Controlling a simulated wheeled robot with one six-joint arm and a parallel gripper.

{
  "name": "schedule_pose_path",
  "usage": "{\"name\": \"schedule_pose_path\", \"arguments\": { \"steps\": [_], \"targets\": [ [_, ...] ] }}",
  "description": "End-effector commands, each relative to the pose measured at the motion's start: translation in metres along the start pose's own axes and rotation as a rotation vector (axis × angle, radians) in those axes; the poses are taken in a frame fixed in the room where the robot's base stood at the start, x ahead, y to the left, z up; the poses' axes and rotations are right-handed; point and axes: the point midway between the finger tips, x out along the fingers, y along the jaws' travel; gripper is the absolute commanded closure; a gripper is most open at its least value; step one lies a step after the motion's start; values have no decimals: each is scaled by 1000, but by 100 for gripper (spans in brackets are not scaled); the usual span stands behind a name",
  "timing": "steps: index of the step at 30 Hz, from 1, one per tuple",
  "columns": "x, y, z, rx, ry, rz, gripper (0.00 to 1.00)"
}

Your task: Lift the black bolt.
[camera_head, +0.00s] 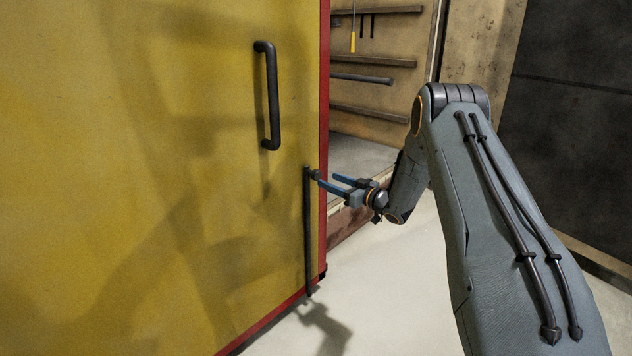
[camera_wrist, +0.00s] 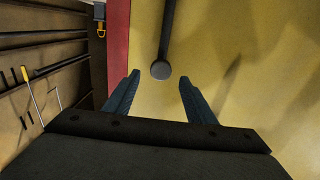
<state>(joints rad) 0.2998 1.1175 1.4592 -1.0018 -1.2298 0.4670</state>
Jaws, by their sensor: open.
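The black bolt (camera_head: 308,235) is a thin upright rod on the yellow door, near its red right edge, reaching down to the floor. A short knob sticks out at its top. In the wrist view the bolt (camera_wrist: 168,30) ends in a round dark knob that appears between the two fingertips. My gripper (camera_head: 327,179) is open, its blue fingers pointing left at the knob. In the wrist view my gripper (camera_wrist: 160,77) shows a finger on each side of the knob, with gaps on both sides. I cannot tell how deep the knob sits between the fingers.
The yellow door (camera_head: 150,150) fills the left side and carries a black handle (camera_head: 270,95) above the bolt. Beyond its red edge is a wall with wooden rails (camera_head: 375,63) and a hanging yellow-handled tool (camera_head: 353,38). Pale floor (camera_head: 400,290) below my arm is clear.

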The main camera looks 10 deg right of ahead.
Motion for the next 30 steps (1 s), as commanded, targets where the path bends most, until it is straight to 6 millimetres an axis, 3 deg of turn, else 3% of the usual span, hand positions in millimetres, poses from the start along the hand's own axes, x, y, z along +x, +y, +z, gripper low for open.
{"name": "schedule_pose_path", "arguments": {
  "steps": [5, 18, 29, 30],
  "targets": [
    [13, -2, 2, 0, 13, -16, 49],
    [72, -2, 1, 1, 11, -12, 49],
    [78, -2, 0, 1, 11, -11, 49],
    [78, -2, 0, 1, 11, -11, 55]
  ]
}}
